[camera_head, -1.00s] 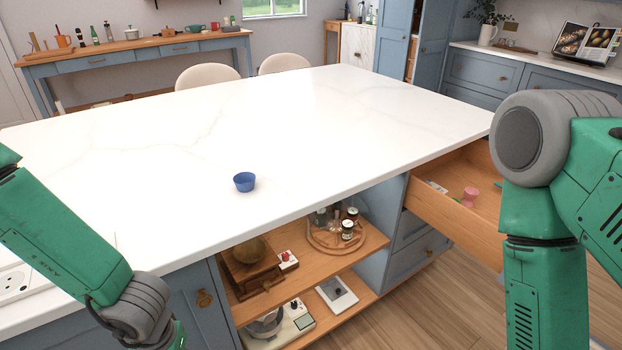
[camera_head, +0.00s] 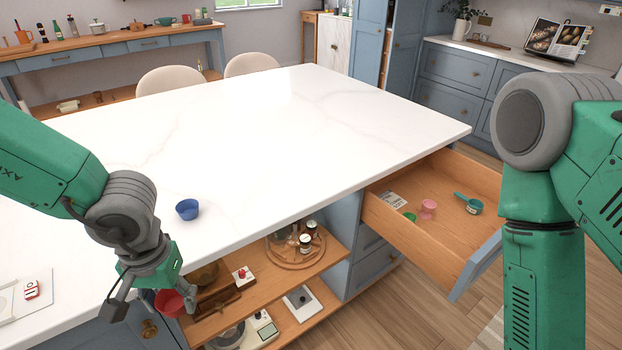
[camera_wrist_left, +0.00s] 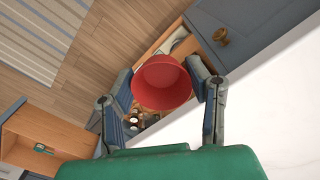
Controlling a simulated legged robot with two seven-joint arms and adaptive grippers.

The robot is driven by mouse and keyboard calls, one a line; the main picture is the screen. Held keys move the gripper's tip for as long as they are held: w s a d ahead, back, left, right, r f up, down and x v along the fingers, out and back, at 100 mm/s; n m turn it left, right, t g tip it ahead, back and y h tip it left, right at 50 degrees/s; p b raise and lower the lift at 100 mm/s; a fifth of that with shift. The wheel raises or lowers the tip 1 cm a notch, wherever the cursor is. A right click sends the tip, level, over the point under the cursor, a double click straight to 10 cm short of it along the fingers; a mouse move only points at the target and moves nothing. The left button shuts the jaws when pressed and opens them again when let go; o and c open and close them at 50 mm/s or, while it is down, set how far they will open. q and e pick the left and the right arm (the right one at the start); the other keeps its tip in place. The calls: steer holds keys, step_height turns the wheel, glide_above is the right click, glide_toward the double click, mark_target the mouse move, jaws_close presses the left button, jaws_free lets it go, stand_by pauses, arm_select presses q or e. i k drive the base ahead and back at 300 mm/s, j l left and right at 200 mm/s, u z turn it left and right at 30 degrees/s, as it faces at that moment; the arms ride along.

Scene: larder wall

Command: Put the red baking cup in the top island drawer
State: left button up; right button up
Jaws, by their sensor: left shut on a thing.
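The red baking cup (camera_head: 170,303) is in my left gripper (camera_head: 150,297), just off the island's front edge and lower than the countertop. In the left wrist view the red cup (camera_wrist_left: 163,82) sits between both fingers of my left gripper (camera_wrist_left: 165,85), its open mouth toward the camera. The top island drawer (camera_head: 425,215) is pulled open at the right end of the island. It holds a pink cup (camera_head: 428,208), a green item (camera_head: 410,217), a teal scoop (camera_head: 468,203) and a printed card (camera_head: 393,200). My right arm shows at the right, but its gripper is out of view.
A blue cup (camera_head: 187,209) stands on the white island top (camera_head: 270,130). Open shelves (camera_head: 300,270) below hold jars on a round board, a wooden grinder and scales. The countertop between the blue cup and the drawer is clear.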

mark_target(447, 238)
steer(key=i+l+z, duration=0.1)
steer(key=l, duration=0.4)
steer(key=i+l, duration=0.3)
steer(key=l, duration=0.15)
steer(key=i+l+z, duration=0.15)
steer(key=l, duration=0.3)
steer(key=i+l+z, duration=0.1)
steer(key=i+l, duration=0.2)
steer(key=l, duration=0.15)
steer(key=i+l, duration=0.25)
steer(key=l, duration=0.2)
steer(key=i+l+z, duration=0.15)
steer(key=l, duration=0.25)
steer(key=i, duration=0.1)
